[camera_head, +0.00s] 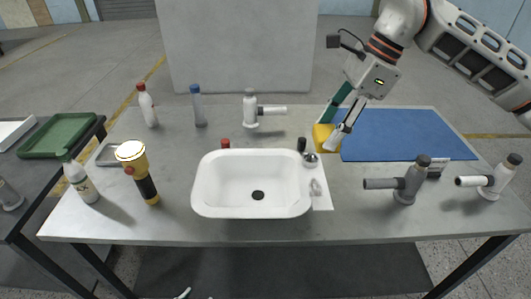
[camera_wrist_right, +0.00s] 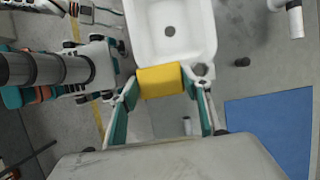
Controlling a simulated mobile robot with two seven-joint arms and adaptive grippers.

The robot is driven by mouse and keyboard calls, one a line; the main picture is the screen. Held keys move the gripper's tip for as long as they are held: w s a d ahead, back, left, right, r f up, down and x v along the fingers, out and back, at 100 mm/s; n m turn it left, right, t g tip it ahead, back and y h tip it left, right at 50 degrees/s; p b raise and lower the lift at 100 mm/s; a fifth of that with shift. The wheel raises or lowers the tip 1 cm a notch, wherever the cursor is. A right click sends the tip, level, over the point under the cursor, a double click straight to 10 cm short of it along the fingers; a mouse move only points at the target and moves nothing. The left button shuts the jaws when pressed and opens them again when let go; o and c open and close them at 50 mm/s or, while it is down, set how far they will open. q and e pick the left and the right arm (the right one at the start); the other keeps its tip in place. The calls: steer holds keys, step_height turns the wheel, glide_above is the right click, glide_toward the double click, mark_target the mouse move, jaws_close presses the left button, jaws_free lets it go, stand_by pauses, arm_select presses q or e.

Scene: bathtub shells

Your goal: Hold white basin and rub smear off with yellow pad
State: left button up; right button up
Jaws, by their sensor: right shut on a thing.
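The white basin (camera_head: 215,180) sits mid-table with a dark drain in its floor; it also shows in the wrist view (camera_wrist_right: 150,45). My right gripper (camera_head: 328,132) is shut on the yellow pad (camera_head: 323,139), just beyond the basin's back right corner. In the wrist view the pad (camera_wrist_right: 160,80) spans between the fingertips and overlaps the basin's near edge; whether they touch I cannot tell. A grey mark or small piece (camera_head: 316,187) shows on the white strip at the basin's right; I cannot tell if it is the smear.
A yellow-black flashlight (camera_head: 147,185) and several bottles stand left of the basin. A grey tool (camera_head: 400,183) and another (camera_head: 488,182) stand right. A white tool (camera_head: 255,110) stands behind. The blue mat (camera_head: 395,135) is bare. Table in front of the basin is narrow.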

arm_select(q)
steer(key=w+d+r+m+t+h, duration=0.1)
steer(key=w+d+r+m, duration=0.2)
steer(key=r+m, duration=0.6)
steer(key=w+d+r+m+t+h, duration=0.2)
steer(key=d+r+m, duration=0.1)
steer(key=r+m, duration=0.6)
steer(key=w+d+r+m+t+h, duration=0.1)
steer(key=w+d+r+m, duration=0.2)
steer(key=r+m, duration=0.6)
steer(key=m+g+y, duration=0.1)
steer(key=m+y, duration=0.1)
steer(key=y, duration=0.3)
glide_toward(199, 196)
steer(key=shift+w, duration=0.95)
steer(key=x, duration=0.7)
steer(key=f+x, duration=0.1)
steer(key=x, duration=0.3)
steer(key=shift+s, duration=0.1)
jaws_close()
steer(key=shift+o, duration=0.4)
jaws_free()
